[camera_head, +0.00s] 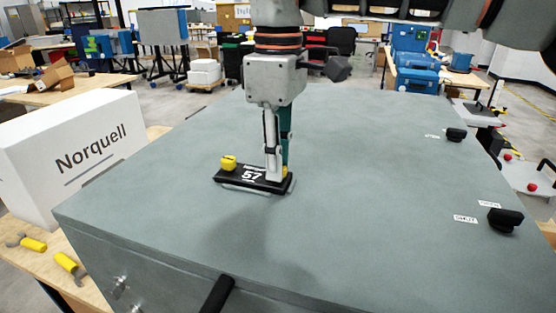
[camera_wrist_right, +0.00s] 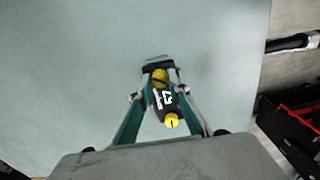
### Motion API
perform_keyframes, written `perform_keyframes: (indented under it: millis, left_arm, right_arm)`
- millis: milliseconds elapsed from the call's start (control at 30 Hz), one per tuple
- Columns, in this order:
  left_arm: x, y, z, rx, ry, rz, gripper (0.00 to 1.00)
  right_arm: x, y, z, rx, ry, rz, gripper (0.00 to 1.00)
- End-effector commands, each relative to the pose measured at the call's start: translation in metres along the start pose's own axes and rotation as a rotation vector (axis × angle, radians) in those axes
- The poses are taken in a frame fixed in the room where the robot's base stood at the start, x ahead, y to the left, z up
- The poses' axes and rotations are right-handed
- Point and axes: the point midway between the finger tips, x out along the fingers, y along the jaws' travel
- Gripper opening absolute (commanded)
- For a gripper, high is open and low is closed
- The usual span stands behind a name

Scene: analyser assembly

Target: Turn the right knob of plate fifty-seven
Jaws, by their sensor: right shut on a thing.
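Plate fifty-seven (camera_head: 250,176) is a black plate marked 57. It lies on the top of a large grey cabinet (camera_head: 370,230). Its left yellow knob (camera_head: 228,163) is uncovered. My right gripper (camera_head: 278,174) points down over the plate's right end, shut on the right yellow knob, which its fingers mostly hide in the head view. In the right wrist view that knob (camera_wrist_right: 160,77) sits between the fingertips of my right gripper (camera_wrist_right: 161,72). The other knob (camera_wrist_right: 172,121) shows nearer the palm. My left gripper is not in view.
A white Norquell box (camera_head: 80,160) stands left of the cabinet. Black knobs (camera_head: 505,219) (camera_head: 455,134) with small labels sit on the cabinet's right side. A black handle (camera_head: 218,293) is at the front. The cabinet top around the plate is clear.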

Motion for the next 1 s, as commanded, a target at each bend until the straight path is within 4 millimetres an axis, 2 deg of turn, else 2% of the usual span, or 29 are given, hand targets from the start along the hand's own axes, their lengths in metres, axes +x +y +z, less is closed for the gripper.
perform_keyframes:
  millis: [500, 1000]
  left_arm:
    - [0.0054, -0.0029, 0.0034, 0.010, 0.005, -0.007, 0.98]
    - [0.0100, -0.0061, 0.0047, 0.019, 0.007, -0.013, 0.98]
  right_arm:
    - [-0.0011, 0.0018, -0.0004, 0.422, 0.005, 0.002, 0.00]
    - [-0.0026, 0.0015, 0.0002, 0.563, 0.004, 0.003, 0.00]
